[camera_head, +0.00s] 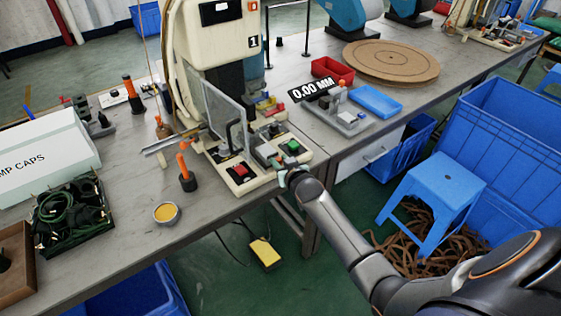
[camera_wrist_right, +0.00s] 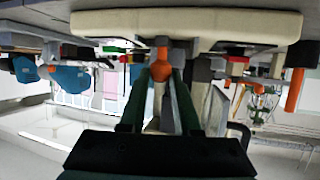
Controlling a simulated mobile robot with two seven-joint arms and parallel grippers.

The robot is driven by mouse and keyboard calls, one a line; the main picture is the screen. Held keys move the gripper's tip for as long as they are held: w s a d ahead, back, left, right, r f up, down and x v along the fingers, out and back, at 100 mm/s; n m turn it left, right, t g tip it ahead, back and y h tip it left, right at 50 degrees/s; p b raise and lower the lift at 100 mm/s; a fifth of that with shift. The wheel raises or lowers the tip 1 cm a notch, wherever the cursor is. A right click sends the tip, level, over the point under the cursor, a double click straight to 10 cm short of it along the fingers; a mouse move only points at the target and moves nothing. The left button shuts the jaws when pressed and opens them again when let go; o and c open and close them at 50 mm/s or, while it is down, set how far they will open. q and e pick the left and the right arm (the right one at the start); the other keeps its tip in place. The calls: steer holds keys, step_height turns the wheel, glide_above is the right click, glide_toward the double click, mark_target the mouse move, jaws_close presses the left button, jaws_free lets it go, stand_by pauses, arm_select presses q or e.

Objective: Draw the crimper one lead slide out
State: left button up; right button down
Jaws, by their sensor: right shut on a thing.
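Crimper one (camera_head: 222,35), a cream press marked 1, stands on the bench with its cream base (camera_head: 240,185) at the front edge. A clear guard (camera_head: 224,113) stands on the base. The lead slide (camera_head: 266,152) shows as a small grey part between the red and green buttons. My right gripper (camera_head: 283,172) is at the base's front edge beside it. In the right wrist view, turned upside down, my right gripper (camera_wrist_right: 160,88) is shut on an orange knob (camera_wrist_right: 161,68) at the base's edge. How far the slide is out cannot be told. My left gripper is out of view.
An orange-handled tool (camera_head: 186,175) and a round yellow tin (camera_head: 166,213) stand left of the base. A gauge reading 0.00 MM (camera_head: 345,120) and a blue tray (camera_head: 376,101) lie to the right. A blue stool (camera_head: 438,185) stands below the bench.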

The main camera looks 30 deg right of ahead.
steer(key=c, duration=1)
jaws_free()
steer(key=shift+s+f, duration=0.15)
steer(key=shift+f, duration=0.05)
steer(key=shift+c, duration=0.2)
steer(key=o, duration=0.3)
steer(key=shift+s+r, duration=0.15)
steer(key=shift+o, duration=0.6)
steer(key=shift+r, duration=0.1)
steer(key=p+v, duration=0.1)
steer(key=v, duration=1.1)
steer(key=shift+s, duration=0.1)
